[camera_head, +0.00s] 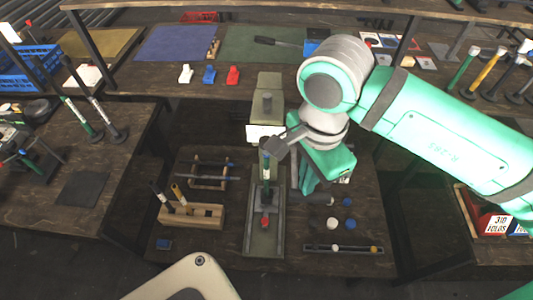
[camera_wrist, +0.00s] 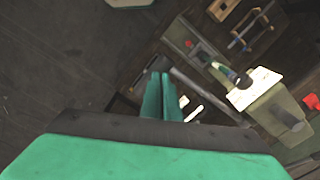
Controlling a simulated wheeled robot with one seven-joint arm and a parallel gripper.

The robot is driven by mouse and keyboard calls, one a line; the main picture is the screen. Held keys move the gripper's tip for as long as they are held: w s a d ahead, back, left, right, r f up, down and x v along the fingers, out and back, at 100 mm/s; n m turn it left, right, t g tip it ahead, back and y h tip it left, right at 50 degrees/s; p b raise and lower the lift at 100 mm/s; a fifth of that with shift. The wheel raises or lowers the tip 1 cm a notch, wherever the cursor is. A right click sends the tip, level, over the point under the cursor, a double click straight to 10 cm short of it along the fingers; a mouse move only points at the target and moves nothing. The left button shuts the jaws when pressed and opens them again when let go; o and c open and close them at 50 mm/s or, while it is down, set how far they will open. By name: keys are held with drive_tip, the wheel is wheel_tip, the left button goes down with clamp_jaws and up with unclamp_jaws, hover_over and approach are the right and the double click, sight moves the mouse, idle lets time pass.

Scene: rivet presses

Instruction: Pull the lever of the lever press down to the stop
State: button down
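The lever press stands on the middle bench, with an olive column (camera_head: 267,100), a white plate on its front and a long olive base (camera_head: 264,240). In the wrist view its head (camera_wrist: 278,112) is at right. A grey bar (camera_wrist: 197,96), which looks like the lever, runs slanting beside the press, right of my fingers in that view. My gripper (camera_wrist: 161,76) has its two green fingers close together with nothing visible between them. In the head view my gripper (camera_head: 308,188) points down just right of the press. Whether it touches the bar is unclear.
A wooden block with upright tools (camera_head: 192,214) and a small wooden frame (camera_head: 204,174) stand left of the press. Small round parts (camera_head: 348,224) and a dark strip tray (camera_head: 343,249) lie to the right. A back shelf (camera_head: 140,83) holds mats and coloured parts.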

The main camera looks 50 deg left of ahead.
drive_tip(key=shift+f, duration=0.25)
idle(0.3)
drive_tip(key=shift+d+f, duration=0.15)
drive_tip(key=shift+f, duration=1.1)
drive_tip(key=shift+f, duration=0.55)
drive_tip(key=shift+s+f, duration=0.1)
drive_tip(key=shift+f, duration=0.9)
